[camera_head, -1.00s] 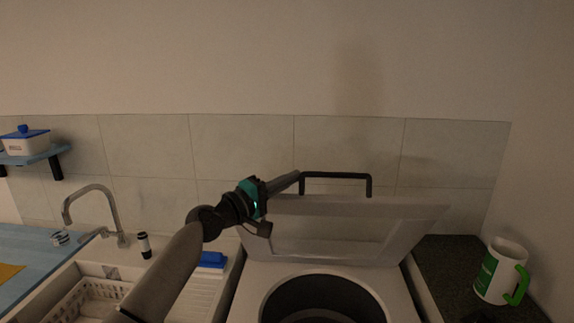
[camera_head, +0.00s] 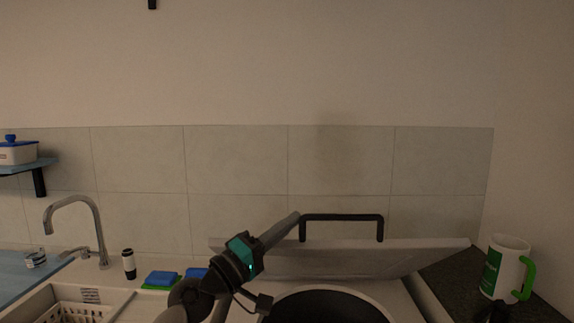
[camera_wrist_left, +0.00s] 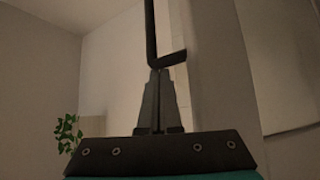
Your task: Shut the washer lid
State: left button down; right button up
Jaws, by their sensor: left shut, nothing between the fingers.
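The washer lid (camera_head: 340,262) is a grey-white panel, partly open and tilted above the washer's dark round opening (camera_head: 325,306). A black bar handle (camera_head: 342,217) stands on its upper edge. My left gripper (camera_head: 296,217) is shut and empty, its fingertips at the left end of the handle. In the left wrist view, the closed fingers (camera_wrist_left: 158,75) are right by the black handle (camera_wrist_left: 151,30); I cannot tell whether they touch it.
A white and green mug (camera_head: 505,268) stands on the dark counter at right. At left are a tap (camera_head: 95,225), a sink with a white basket (camera_head: 75,312), a dark-and-white bottle (camera_head: 129,264) and blue sponges (camera_head: 162,278). A tiled wall is behind.

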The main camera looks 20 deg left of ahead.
notch_tip(320, 180, down, 11)
jog(key=d+t+b, duration=0.2)
jog(key=b, duration=1.1)
jog(key=w+f+b, duration=0.2)
jog(key=w, duration=0.6)
pick_arm(q)
jog(key=s+d+f+m+h+b, duration=0.1)
jog(key=s+f+m+h+b, duration=0.1)
jog(key=s+f, duration=0.3)
jog(key=s+d+f+m+h+b, duration=0.1)
jog(key=s+d+f+m+b, duration=0.1)
jog(key=s+f, duration=0.3)
jog(key=shift+f+m+t+h+b, duration=0.35)
jog(key=shift+f+b, duration=0.55)
jog(key=shift+f, duration=1.5)
pick_arm(e)
jog(key=w+a+r, duration=0.6)
jog(key=w+r, duration=0.2)
jog(key=r, duration=0.2)
jog(key=shift+w+a, duration=0.3)
jog(key=shift+w, duration=0.1)
